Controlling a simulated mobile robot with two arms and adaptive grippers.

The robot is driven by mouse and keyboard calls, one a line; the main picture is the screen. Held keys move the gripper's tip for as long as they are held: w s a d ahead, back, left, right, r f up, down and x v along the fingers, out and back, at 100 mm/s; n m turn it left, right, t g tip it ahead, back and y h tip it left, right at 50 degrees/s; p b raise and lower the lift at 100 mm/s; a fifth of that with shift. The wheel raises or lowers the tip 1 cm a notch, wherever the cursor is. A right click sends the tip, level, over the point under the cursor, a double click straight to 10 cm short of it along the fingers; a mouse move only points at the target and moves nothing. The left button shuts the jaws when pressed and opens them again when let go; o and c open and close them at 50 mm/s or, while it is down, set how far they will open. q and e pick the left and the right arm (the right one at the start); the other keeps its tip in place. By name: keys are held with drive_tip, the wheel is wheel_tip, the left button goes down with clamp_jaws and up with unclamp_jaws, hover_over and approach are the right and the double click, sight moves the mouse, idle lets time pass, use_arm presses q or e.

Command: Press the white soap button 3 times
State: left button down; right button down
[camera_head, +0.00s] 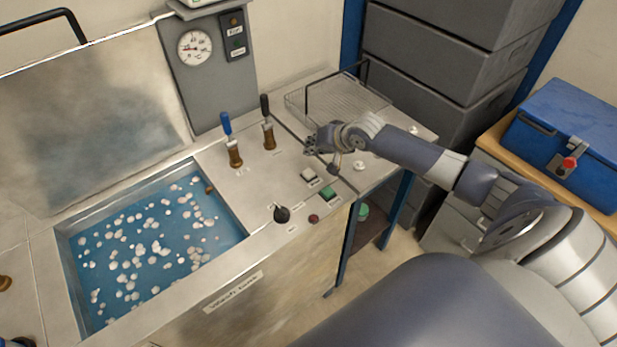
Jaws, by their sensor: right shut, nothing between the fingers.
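The white soap button (308,174) sits on the metal bench top, just behind a green button (327,193). My right gripper (314,146) is shut and empty. In the picture it appears just above and slightly right of the white button, over the bench top. I cannot tell its exact height or whether it touches anything. The white button is not covered by it.
A black knob (281,213) and a dark red button (313,218) lie near the front edge. Blue (230,140) and black (268,122) levers stand to the left. A wire basket (345,105) is behind my gripper. The wash tank (150,250) is at left.

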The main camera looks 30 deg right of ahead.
sight(311, 171)
wheel_tip(311, 171, down, 4)
drive_tip(key=b, duration=0.3)
drive_tip(key=shift+f+b, duration=0.45)
drive_tip(key=shift+f, duration=0.55)
idle(0.4)
drive_tip(key=shift+f, duration=0.1)
drive_tip(key=shift+f, duration=0.3)
